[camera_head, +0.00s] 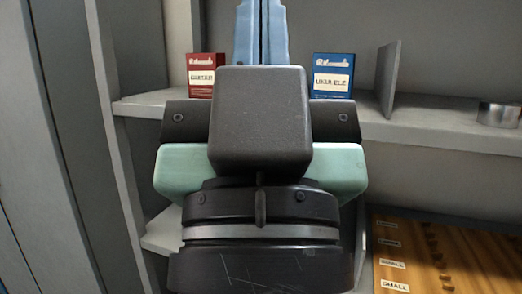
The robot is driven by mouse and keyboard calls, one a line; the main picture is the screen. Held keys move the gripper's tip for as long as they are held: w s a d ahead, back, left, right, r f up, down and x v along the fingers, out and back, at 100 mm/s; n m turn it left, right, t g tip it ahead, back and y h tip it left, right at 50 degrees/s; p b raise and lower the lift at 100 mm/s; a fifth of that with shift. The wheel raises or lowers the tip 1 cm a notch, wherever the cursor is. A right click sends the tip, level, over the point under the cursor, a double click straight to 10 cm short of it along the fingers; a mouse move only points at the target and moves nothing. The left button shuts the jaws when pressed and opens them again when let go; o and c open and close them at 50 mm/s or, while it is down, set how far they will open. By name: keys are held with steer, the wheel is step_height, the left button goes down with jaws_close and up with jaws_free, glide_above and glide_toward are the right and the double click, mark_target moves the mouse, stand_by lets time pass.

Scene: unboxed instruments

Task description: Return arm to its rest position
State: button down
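My gripper (262,22) fills the middle of the head view, seen from behind. Its two blue fingers point up and away, side by side with only a thin dark line between them, so it looks shut. The fingers run to the top edge of the picture, and I see nothing held between them. The gripper's black block and pale green body hide the middle of the shelf behind.
A red box (201,75) and a blue box (333,75) stand on a grey shelf (430,128), left and right behind my gripper. An upright divider (388,78) and a metal tin (498,115) are farther right. A wooden labelled board (460,255) lies lower right.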

step_height(320, 180, up, 15)
steer(key=p, duration=1.2)
steer(key=shift+f, duration=0.15)
